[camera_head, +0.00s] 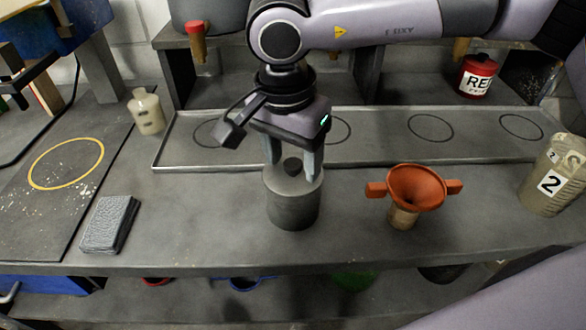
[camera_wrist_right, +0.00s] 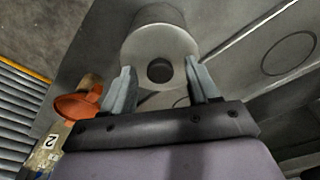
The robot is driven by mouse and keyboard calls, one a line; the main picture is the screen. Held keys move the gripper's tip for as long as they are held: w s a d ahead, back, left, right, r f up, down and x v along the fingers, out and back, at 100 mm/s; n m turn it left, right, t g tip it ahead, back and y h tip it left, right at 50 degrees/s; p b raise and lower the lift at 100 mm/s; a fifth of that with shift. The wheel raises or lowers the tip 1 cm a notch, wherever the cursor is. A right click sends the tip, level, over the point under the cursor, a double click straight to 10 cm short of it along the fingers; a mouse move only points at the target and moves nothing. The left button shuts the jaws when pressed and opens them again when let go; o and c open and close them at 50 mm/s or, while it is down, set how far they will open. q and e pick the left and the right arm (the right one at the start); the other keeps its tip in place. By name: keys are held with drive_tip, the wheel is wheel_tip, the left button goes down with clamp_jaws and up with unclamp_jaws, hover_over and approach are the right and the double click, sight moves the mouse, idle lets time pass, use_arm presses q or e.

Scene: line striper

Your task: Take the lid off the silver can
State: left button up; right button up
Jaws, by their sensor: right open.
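The silver can (camera_head: 293,207) stands upright on the grey bench, in the middle of the head view. Its top has a round dark knob or lid (camera_head: 292,166) at the centre. The can's pale top (camera_wrist_right: 160,45) and the dark round lid (camera_wrist_right: 159,71) also show in the right wrist view. My right gripper (camera_head: 293,172) points down over the can, its fingers spread on either side of the lid. In the right wrist view, the right gripper (camera_wrist_right: 160,85) is open, with a gap between each finger and the lid. My left gripper is not in view.
An orange funnel (camera_head: 416,188) stands right of the can. A container marked 2 (camera_head: 553,178) is at the right edge. A shallow tray (camera_head: 380,150) with ring marks is behind. A red can (camera_head: 477,76) stands further back.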

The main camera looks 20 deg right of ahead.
drive_tip(key=c, duration=1.1)
